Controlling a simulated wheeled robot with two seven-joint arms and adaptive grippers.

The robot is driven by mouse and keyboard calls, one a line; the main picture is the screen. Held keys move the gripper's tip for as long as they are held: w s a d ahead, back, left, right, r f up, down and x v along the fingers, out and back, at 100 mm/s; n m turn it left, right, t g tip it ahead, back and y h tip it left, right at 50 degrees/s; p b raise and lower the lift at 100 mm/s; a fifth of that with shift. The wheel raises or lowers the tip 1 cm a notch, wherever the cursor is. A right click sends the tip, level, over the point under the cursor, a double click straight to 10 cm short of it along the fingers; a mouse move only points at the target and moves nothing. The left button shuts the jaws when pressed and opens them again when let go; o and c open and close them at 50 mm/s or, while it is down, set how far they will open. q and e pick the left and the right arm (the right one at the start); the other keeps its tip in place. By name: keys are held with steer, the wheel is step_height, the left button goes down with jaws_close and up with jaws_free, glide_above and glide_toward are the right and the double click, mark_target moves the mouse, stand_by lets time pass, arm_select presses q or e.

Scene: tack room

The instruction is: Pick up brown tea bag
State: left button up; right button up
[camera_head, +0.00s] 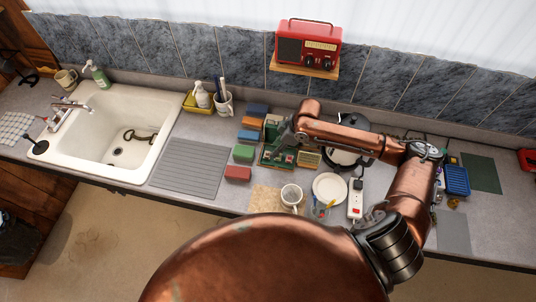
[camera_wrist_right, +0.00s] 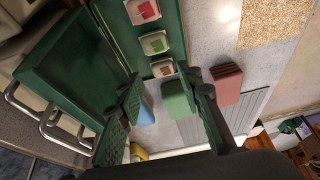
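A green tea box (camera_head: 268,155) stands on the counter under my right gripper (camera_head: 283,142). In the right wrist view, the box (camera_wrist_right: 75,60) shows a row of pale tea bags: one with a red tag (camera_wrist_right: 143,11), one with a green tag (camera_wrist_right: 155,43), and one with a reddish-brown tag (camera_wrist_right: 162,68). The last, perhaps the brown tea bag, lies just beyond the fingertips and is partly cut off by a finger. My right gripper (camera_wrist_right: 170,95) is open, with nothing between its fingers. My left gripper is not in view.
Blue, orange, green (camera_head: 243,153) and red (camera_head: 237,173) blocks stand left of the box. A mug (camera_head: 291,195), a plate (camera_head: 330,188) and a white power strip (camera_head: 356,200) are nearer and right. A kettle (camera_head: 345,157) stands behind my arm. The ridged drainboard (camera_head: 188,168) is bare.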

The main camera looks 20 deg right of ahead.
mark_target(267, 155)
steer(key=p+x, duration=0.1)
steer(key=x, duration=0.2)
steer(key=shift+w+a+f, duration=0.1)
steer(key=shift+a+f, duration=0.2)
steer(key=shift+w+a+f, duration=0.1)
steer(key=shift+f, duration=0.5)
steer(key=shift+c, duration=0.3)
steer(key=c, duration=0.4)
